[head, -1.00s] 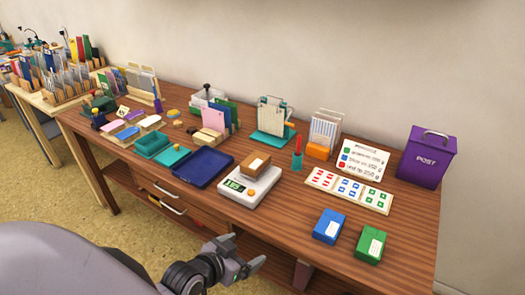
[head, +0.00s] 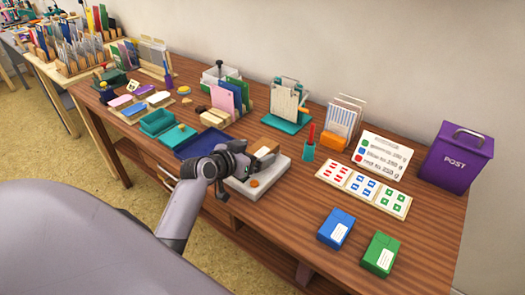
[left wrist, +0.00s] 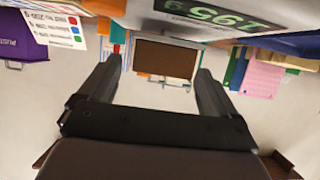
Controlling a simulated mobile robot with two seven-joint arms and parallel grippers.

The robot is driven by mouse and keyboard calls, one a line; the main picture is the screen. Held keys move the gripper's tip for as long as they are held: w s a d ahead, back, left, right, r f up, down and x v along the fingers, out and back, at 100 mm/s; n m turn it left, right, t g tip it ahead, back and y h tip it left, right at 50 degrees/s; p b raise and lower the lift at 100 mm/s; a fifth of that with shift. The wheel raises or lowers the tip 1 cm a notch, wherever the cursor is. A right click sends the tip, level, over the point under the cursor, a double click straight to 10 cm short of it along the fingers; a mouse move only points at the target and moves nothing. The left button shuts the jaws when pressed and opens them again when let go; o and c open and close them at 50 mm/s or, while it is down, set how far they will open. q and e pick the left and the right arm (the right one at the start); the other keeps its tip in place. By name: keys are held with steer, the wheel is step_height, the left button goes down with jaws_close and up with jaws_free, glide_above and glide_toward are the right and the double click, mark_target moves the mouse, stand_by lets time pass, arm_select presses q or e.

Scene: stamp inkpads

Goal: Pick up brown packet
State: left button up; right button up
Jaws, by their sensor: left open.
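The brown packet (head: 268,150) sits on the white weighing scale (head: 273,178) near the middle of the desk. In the head view my left gripper (head: 254,164) is beside it, over the scale, and hides part of it and the display. In the left wrist view, which is upside down, the brown packet (left wrist: 165,58) shows end-on between the two spread fingers of my left gripper (left wrist: 158,68). The fingers are open, and I cannot tell whether they touch the packet. The scale's green display (left wrist: 215,14) appears there at the top. My right gripper is not seen.
A dark blue tray (head: 190,148) lies left of the scale. A teal cup with a red pen (head: 309,150) stands to the right. Blue (head: 336,228) and green (head: 381,253) boxes lie at the front right. A purple post box (head: 457,160) stands at the far right.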

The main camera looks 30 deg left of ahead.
mark_target(259, 151)
arm_select(q)
steer(key=shift+x, duration=1.35)
steer(key=c, duration=1.3)
step_height(259, 151, up, 20)
steer(key=shift+p, duration=1.15)
